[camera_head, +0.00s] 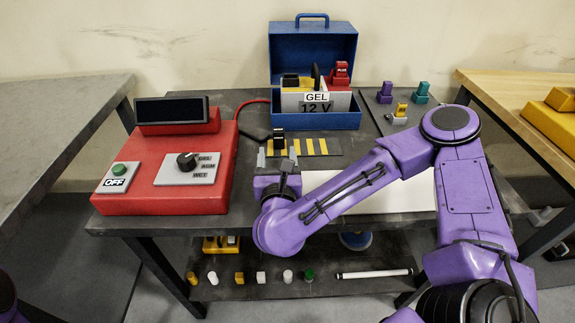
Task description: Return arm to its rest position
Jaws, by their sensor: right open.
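My right arm comes in from the right, its purple links bent across the front of the dark table (225,222). Its gripper (278,156) is open at the near edge of a striped yellow and dark mat (316,147). A black clamp-like piece (279,139) stands on the mat just beyond the fingertips; I cannot tell whether they touch it, but nothing is visibly gripped. My forearm hides part of a white panel on the table. Only a bit of my left arm shows at the lower left corner; its gripper is out of view.
A red charger (221,190) with a dark display and an OFF button stands left. An open blue box (315,122) holds a GEL 12 V battery (316,104). Purple, teal and yellow pieces stand behind my arm. Small parts lie on the lower shelf (260,291). Side benches flank the table.

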